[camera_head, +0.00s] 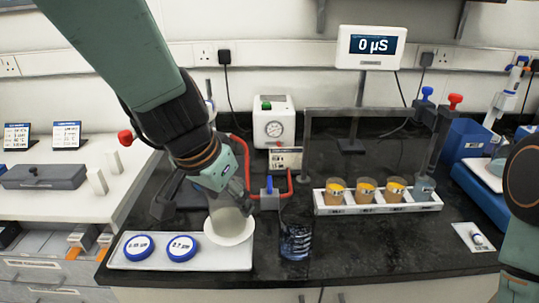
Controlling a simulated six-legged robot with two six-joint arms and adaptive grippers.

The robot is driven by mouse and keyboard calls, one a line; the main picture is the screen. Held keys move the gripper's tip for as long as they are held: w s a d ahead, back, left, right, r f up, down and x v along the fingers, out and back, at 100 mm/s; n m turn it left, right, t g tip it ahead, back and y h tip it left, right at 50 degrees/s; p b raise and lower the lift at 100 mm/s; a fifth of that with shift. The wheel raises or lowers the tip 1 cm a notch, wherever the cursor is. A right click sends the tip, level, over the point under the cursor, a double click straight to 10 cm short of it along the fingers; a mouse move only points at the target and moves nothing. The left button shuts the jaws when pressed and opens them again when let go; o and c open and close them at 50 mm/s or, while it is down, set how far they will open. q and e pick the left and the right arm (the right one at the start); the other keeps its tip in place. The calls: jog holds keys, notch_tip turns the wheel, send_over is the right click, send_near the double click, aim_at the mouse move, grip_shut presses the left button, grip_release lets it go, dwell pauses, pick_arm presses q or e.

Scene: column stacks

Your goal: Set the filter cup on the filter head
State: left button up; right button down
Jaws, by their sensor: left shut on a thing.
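My left gripper (236,196) is shut on a pale, translucent cup, which I take to be the filter cup (227,217). A white round disc (232,238) shows at the cup's lower end, above the right part of a white tray (215,264). I cannot tell whether the disc touches the cup. The filter head is not clearly made out; dark fittings (167,201) behind my gripper are partly hidden by it. A red pipe with a blue valve (269,186) stands just right of my gripper. My right arm is at the right edge, its gripper out of view.
Two blue-rimmed round containers (180,248) lie on the tray's left part. A dark clear glass (296,238) stands right of the tray. A white rack (375,206) with amber cups is further right. The front right counter is mostly clear.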

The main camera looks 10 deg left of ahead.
pick_arm(q)
jog(key=shift+w+a+r+p, duration=0.25)
jog(key=shift+w+r+p, duration=0.3)
jog(key=shift+w+p, duration=0.2)
jog(key=r+p, duration=0.1)
jog(key=w+r+p, duration=0.1)
jog(key=r+p, duration=0.2)
jog(key=p, duration=0.1)
jog(key=shift+w+d+r, duration=0.25)
jog(key=shift+w+r, duration=0.05)
jog(key=shift+r, duration=0.1)
jog(key=w+a+r+n+y+p, duration=0.1)
jog(key=w+a+r+n+p, duration=0.1)
jog(key=w+a+r+p, duration=0.7)
jog(key=w+a+r+n+p, duration=0.1)
jog(key=w+a+r+p, duration=0.45)
jog(key=r, duration=0.55)
jog(key=shift+w+d+f, duration=0.25)
jog(key=shift+f, duration=0.6)
jog(key=shift+w+d+f, duration=0.25)
jog(key=shift+d+f, duration=0.05)
jog(key=shift+f, duration=0.5)
jog(key=shift+w+d+f, duration=0.25)
jog(key=shift+f, duration=0.6)
jog(key=shift+w+f+n, duration=0.1)
jog(key=shift+w+n, duration=0.1)
jog(key=shift+n, duration=0.1)
jog(key=shift+s, duration=0.2)
